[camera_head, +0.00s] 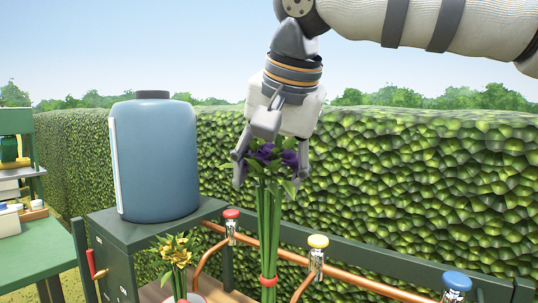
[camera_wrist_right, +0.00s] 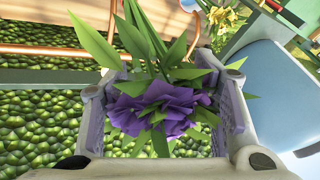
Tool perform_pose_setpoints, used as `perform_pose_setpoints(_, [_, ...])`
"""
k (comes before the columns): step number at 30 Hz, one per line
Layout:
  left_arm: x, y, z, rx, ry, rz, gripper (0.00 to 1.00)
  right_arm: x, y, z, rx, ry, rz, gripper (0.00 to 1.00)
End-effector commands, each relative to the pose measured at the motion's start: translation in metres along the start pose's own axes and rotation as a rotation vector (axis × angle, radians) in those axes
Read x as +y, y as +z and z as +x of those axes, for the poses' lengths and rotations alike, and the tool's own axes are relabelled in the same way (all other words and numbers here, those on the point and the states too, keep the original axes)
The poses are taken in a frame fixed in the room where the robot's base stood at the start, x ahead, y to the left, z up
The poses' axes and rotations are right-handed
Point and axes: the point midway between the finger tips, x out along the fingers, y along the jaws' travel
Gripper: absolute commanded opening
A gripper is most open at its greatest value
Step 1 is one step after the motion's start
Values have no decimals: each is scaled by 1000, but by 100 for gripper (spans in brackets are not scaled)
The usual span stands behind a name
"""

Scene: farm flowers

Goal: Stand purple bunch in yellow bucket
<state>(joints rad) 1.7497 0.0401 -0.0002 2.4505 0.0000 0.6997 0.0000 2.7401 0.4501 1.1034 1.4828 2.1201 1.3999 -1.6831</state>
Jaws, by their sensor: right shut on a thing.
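The purple bunch (camera_head: 268,220) hangs upright in the middle of the head view, purple heads at the top and long green stems below with a red band low down. My right gripper (camera_head: 268,172) comes from above and is shut on the bunch near its heads. In the right wrist view, the purple flowers (camera_wrist_right: 165,105) fill the space between the fingers of my right gripper (camera_wrist_right: 168,92). The lower stem ends are cut off by the picture edge. No yellow bucket can be made out. My left gripper is not in view.
A yellow flower bunch (camera_head: 176,255) stands at the lower left, its container mostly cut off. A blue tank (camera_head: 155,160) stands on a dark green cabinet (camera_head: 118,240). A copper pipe (camera_head: 280,256) with red, yellow and blue taps runs along a green rail. A hedge (camera_head: 420,190) lies behind.

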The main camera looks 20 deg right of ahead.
Motion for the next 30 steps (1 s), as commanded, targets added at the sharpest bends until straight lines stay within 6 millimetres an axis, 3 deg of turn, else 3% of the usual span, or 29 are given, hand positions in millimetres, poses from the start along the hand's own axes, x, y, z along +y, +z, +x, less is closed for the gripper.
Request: perform_pose_setpoints(30, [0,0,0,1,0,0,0,32,39,94,-2,-1,-1,0])
